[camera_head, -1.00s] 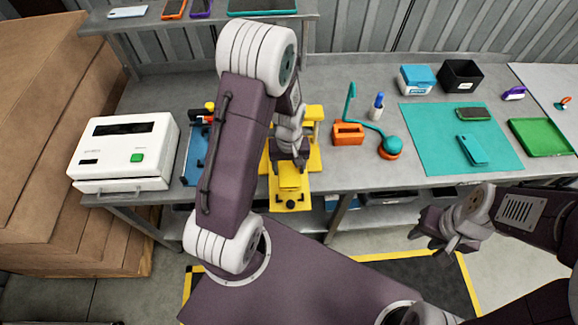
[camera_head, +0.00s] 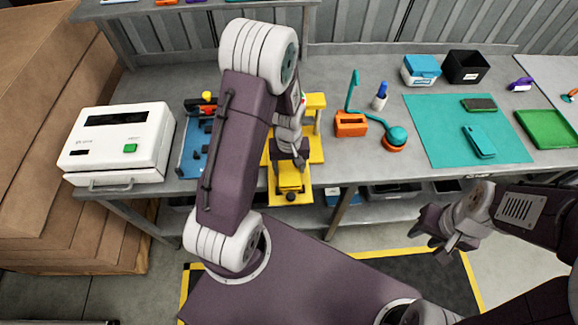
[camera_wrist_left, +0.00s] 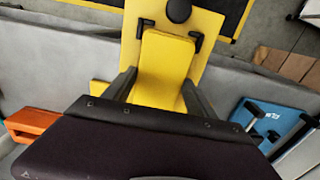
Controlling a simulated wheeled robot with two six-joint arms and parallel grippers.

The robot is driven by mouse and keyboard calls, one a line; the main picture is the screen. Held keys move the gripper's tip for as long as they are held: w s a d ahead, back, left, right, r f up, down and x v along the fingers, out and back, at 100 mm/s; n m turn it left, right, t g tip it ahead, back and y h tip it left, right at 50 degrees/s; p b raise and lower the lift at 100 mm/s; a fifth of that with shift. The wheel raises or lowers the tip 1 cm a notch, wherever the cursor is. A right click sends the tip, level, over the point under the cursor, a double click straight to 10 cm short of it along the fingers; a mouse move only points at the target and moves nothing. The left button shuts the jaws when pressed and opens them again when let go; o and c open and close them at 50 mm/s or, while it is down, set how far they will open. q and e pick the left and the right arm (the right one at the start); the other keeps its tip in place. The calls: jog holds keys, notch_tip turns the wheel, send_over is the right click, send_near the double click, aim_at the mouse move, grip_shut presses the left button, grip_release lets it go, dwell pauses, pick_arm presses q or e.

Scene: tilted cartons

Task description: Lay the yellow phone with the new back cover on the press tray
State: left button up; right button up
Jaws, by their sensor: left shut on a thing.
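The yellow phone (camera_wrist_left: 160,70) is between the two dark fingers of my left gripper (camera_wrist_left: 158,95), its back a plain yellow cover. The gripper is shut on its sides. The yellow press tray (camera_wrist_left: 207,25) lies beneath, with a round black knob and two black corner brackets at the phone's far corners. I cannot tell whether the phone touches the tray. In the head view my left gripper (camera_head: 291,163) is over the tray (camera_head: 279,198) at the bench's front edge, and my arm hides part of the yellow press (camera_head: 316,130). My right gripper (camera_head: 442,238) hangs off the bench, apparently empty.
A white machine (camera_head: 120,145) and a blue fixture (camera_head: 191,160) stand left of the press. An orange holder (camera_head: 350,124) and a teal-headed lamp (camera_head: 396,136) stand right of it. A teal mat (camera_head: 440,130) with two phones and a green tray (camera_head: 548,128) lie further right.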

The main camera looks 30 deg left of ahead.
pick_arm(q)
jog(key=shift+f, duration=0.25)
dwell(0.6)
jog(key=o, duration=1.7)
jog(key=shift+c, duration=0.2)
notch_tip(320, 180, up, 9)
jog(key=shift+r, duration=0.1)
